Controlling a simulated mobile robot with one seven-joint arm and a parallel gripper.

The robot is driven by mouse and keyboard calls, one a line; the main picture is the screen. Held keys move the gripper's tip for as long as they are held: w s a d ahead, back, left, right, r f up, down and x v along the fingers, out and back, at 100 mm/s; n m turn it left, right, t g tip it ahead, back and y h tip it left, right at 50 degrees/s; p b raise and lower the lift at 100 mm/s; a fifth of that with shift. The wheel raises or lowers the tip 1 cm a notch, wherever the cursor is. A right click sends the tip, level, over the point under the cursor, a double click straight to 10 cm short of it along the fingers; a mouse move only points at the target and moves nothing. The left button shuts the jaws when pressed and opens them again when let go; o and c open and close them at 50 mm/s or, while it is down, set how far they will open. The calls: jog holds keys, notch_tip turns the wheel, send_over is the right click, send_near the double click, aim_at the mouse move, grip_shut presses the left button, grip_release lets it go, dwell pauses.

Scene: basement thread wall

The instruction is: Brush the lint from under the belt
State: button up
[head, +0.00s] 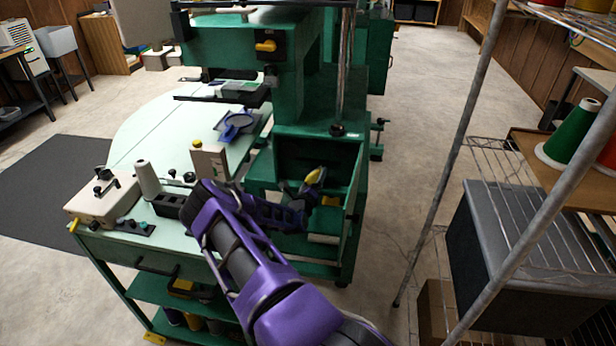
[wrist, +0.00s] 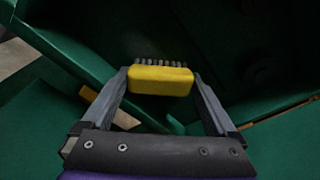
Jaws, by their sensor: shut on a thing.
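My gripper (wrist: 161,84) is shut on a yellow brush (wrist: 160,82) in the wrist view. The brush's dark bristles point away from my gripper toward the dark green inside of the machine. In the head view the yellow brush (head: 314,176) shows at the end of my purple arm, and my gripper (head: 309,187) is at the open green compartment (head: 345,150) in the lower part of the machine. I cannot make out the belt or any lint in either view, and I cannot tell whether the bristles touch anything.
The pale green worktable (head: 150,240) left of my arm holds a white thread cone (head: 147,178), a blue hoop (head: 237,125) and a small control box (head: 101,197). A metal rack with a grey bin (head: 520,255) stands at the right. The floor between machine and rack is clear.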

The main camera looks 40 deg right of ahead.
jog(key=shift+s+d+p, duration=0.2)
jog(key=shift+s+d, duration=0.5)
jog(key=shift+s, duration=0.2)
jog(key=shift+s+d+p, duration=0.15)
jog(key=shift+s+d, duration=0.55)
jog(key=shift+s, duration=0.15)
jog(key=shift+s+d+r, duration=0.1)
jog(key=shift+s+d, duration=1)
jog(key=shift+s, duration=0.1)
jog(key=shift+w+a, duration=1.25)
jog(key=shift+w, duration=0.05)
jog(key=shift+w+a+b, duration=0.5)
jog(key=shift+w+a, duration=0.2)
jog(key=shift+w, duration=0.25)
jog(key=shift+w+a+b, duration=0.45)
jog(key=shift+w+a, duration=0.2)
jog(key=shift+w, duration=0.25)
jog(key=shift+w+a+b, duration=1.05)
jog(key=shift+w+a, duration=0.9)
jog(key=shift+w, duration=0.15)
jog(key=p+v, duration=0.4)
jog(key=v, duration=0.2)
jog(key=shift+s+f, duration=0.25)
jog(key=shift+f, duration=0.05)
